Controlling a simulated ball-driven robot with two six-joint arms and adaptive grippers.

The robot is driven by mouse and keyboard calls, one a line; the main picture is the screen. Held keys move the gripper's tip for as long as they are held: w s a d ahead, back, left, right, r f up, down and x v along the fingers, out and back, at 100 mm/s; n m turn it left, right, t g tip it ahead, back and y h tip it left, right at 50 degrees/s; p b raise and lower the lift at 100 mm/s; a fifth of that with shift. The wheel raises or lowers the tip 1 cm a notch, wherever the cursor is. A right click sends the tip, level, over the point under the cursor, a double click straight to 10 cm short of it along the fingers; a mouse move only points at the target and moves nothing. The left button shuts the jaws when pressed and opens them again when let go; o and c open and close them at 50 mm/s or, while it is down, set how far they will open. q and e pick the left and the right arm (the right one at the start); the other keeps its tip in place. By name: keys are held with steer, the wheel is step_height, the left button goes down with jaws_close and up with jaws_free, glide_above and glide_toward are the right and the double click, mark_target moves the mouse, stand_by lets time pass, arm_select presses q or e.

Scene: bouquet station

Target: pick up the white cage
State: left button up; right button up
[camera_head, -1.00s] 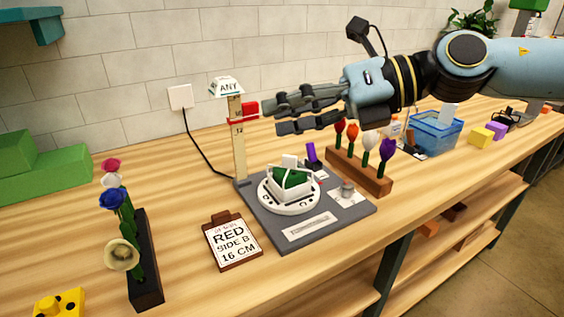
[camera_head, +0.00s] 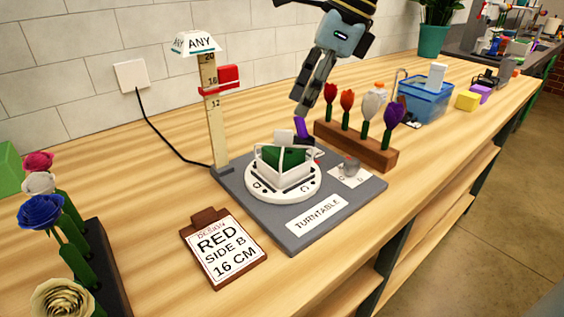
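The white cage (camera_head: 259,173) is a low open frame around a green block (camera_head: 283,159). It sits on the round white turntable disc (camera_head: 252,191) on a grey base (camera_head: 295,239). My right gripper (camera_head: 304,109) hangs fingers down, above and behind the cage, apart from it. Its fingers look parted and hold nothing that I can see, though they partly overlap from this angle. A small purple piece (camera_head: 301,128) shows just below the fingertips; I cannot tell whether they touch it. My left gripper is not in view.
A post (camera_head: 213,130) with a red marker (camera_head: 228,77) and an "ANY" cap stands left of the turntable. A brown rack (camera_head: 372,153) of tulips stands close to its right. A "RED SIDE B 16 CM" card (camera_head: 222,250) lies in front. A blue bin (camera_head: 424,104) stands farther right.

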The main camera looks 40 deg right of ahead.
mark_target(286, 130)
steer(key=shift+w+a+f+b, duration=0.2)
steer(key=shift+f+b, duration=0.25)
steer(key=shift+f, duration=0.2)
steer(key=shift+w+f, duration=0.1)
steer(key=shift+f, duration=0.05)
steer(key=shift+w+a+f, duration=0.1)
steer(key=shift+a+f, duration=0.15)
steer(key=shift+f, duration=0.05)
steer(key=shift+w+a+f, duration=0.1)
steer(key=shift+a+f, duration=0.1)
steer(key=shift+f, duration=0.1)
steer(key=x, duration=0.3)
steer(key=shift+r, duration=0.1)
steer(key=shift+w+a+f, duration=0.1)
steer(key=shift+w+f, duration=0.05)
steer(key=shift+f, duration=0.25)
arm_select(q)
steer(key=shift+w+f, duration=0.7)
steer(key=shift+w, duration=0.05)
arm_select(e)
steer(key=shift+c, duration=0.4)
jaws_close()
